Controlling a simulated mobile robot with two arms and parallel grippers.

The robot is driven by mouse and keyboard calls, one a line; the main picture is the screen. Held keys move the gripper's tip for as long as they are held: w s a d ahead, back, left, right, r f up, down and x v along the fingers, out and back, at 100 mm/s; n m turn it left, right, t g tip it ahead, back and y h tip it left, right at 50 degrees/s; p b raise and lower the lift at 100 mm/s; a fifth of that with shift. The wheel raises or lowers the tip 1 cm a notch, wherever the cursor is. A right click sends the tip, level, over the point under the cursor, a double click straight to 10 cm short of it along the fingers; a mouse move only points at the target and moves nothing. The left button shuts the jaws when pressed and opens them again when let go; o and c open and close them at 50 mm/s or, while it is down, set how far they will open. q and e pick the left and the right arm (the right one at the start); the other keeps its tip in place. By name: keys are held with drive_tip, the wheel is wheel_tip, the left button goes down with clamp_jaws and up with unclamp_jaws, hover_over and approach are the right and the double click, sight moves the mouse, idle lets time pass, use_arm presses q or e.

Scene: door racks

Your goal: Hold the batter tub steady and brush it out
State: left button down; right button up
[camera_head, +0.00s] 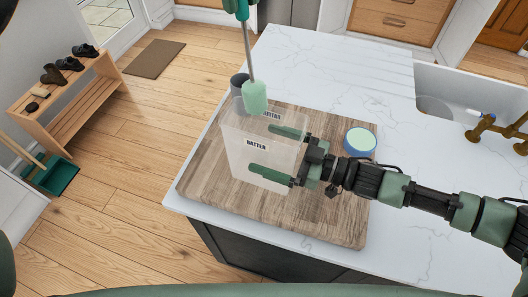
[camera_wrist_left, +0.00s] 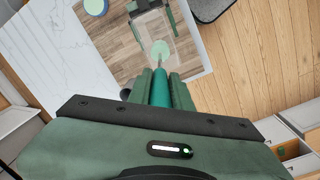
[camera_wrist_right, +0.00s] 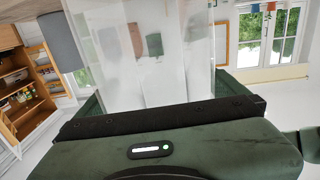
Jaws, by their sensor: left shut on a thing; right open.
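The batter tub (camera_head: 240,160) is a translucent box labelled BATTER, standing upright on a wooden board. Its clear wall fills the upper middle of the right wrist view (camera_wrist_right: 160,60). My right gripper (camera_head: 278,153) comes from the right with one finger along each side of the tub. It is open; I cannot tell if the fingers touch. My left gripper (camera_head: 243,8) is at the top edge, shut on the brush's teal handle (camera_wrist_left: 160,88). The brush (camera_head: 255,97) points down, its pale green head at the tub's mouth. I cannot tell whether the head is inside the rim.
The wooden board (camera_head: 335,220) lies on a white marble counter (camera_head: 310,65). A grey cup (camera_head: 238,82) stands behind the tub. A round blue container with a pale green top (camera_head: 360,142) sits right of it. A sink (camera_head: 440,100) and brass tap (camera_head: 490,127) are farther right.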

drive_tip(key=v, duration=1.1)
drive_tip(key=shift+d+f, duration=0.1)
drive_tip(key=shift+d, duration=0.1)
